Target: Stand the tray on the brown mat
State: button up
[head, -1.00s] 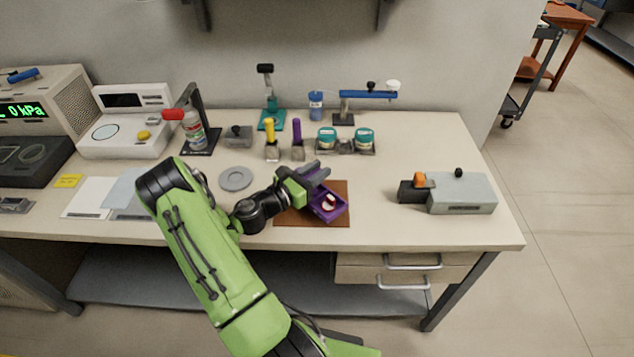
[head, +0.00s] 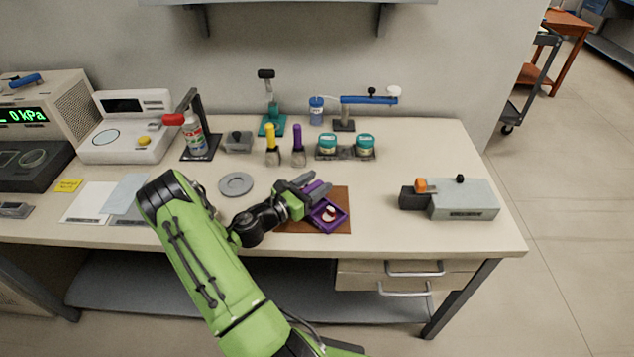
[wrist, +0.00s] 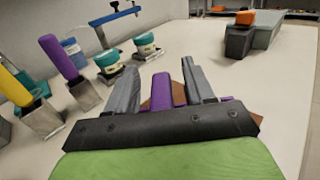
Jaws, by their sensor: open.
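The purple tray (head: 341,224) is on the brown mat (head: 298,228) near the bench's front edge. It looks flat and turned at an angle to the mat. A small red and white item (head: 329,213) lies in it. My gripper (head: 318,184) is open at the tray's back left side and partly hides it. In the wrist view, a purple part of the tray (wrist: 162,91) shows between the open fingers of my gripper (wrist: 160,70), with a gap on each side. A bit of brown mat (wrist: 229,99) shows beside the right finger.
A grey box with a black and orange end (head: 463,200) stands to the right. A round grey disc (head: 236,184) lies left of my gripper. Behind are yellow and purple handled tools (head: 298,142) and teal-lidded jars (head: 328,145). The bench between mat and grey box is clear.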

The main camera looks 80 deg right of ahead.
jog(key=p+v, duration=0.1)
jog(key=v, duration=1)
jog(key=shift+a, duration=0.2)
jog(key=shift+w+a+m, duration=0.15)
jog(key=shift+m, duration=0.15)
jog(key=w+a+r+m+t+y, duration=0.3)
jog(key=w+a+m+t+y, duration=0.15)
jog(key=a, duration=0.35)
jog(key=w+a+r+m+t+y, duration=0.35)
jog(key=a+m+y, duration=0.2)
jog(key=a, duration=0.25)
jog(key=s+a+r+t+y, duration=0.2)
jog(key=a+r, duration=0.3)
jog(key=a, duration=0.4)
jog(key=s+a+r+t+y, duration=0.3)
jog(key=a+r+t, duration=0.2)
jog(key=a, duration=0.5)
jog(key=shift+s+a+r+m, duration=0.2)
jog(key=shift+s+r+m, duration=0.15)
jog(key=shift+m, duration=0.05)
